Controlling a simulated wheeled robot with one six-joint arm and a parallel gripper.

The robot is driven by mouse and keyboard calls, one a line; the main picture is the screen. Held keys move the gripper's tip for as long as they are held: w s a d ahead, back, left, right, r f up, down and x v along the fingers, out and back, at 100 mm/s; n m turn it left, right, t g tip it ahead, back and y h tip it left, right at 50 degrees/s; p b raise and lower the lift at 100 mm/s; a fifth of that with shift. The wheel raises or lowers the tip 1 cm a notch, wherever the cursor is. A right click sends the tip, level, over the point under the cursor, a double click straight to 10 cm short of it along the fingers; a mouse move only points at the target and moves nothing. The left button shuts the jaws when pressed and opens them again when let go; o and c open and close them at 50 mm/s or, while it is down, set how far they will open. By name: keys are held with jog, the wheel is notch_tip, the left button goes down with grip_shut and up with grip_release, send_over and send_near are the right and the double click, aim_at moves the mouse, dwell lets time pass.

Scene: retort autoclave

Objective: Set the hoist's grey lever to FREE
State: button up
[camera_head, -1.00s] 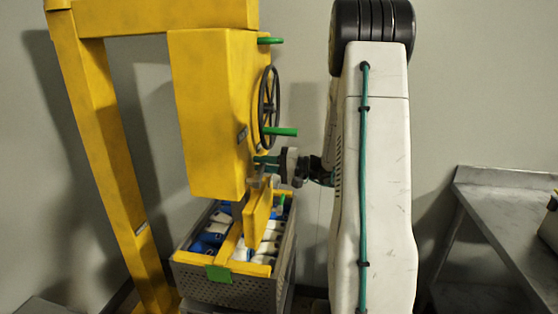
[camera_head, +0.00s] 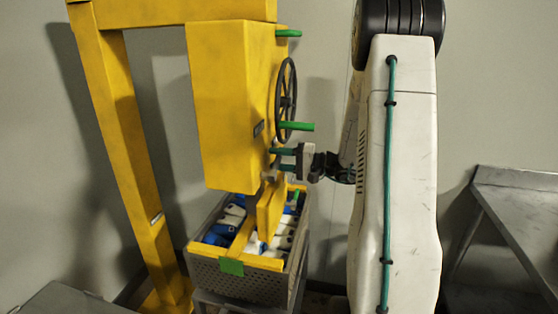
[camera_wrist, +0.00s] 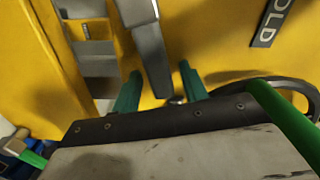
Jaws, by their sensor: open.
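The yellow hoist (camera_head: 222,110) stands left of my arm, its right-hand face turned toward my gripper (camera_head: 283,160). In the wrist view the grey lever (camera_wrist: 149,48) runs down from the top middle against the yellow face. Its lower end lies between the two green fingers of my gripper (camera_wrist: 160,70), which are open with gaps to either side of it. I cannot tell whether the fingertips reach around it in depth. A dark plate reading "OLD", its start cut off (camera_wrist: 272,22), is right of the lever. No FREE label shows. The lever is not clearly visible in the head view.
A black handwheel (camera_head: 287,95) with a green handle (camera_head: 297,126) sits just above my gripper; its rim and handle (camera_wrist: 288,118) show close by in the wrist view. A metal table (camera_head: 510,195) stands at right.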

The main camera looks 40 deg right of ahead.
jog(key=v, duration=0.7)
jog(key=shift+s+d, duration=0.25)
jog(key=shift+s, duration=0.05)
jog(key=shift+f, duration=0.1)
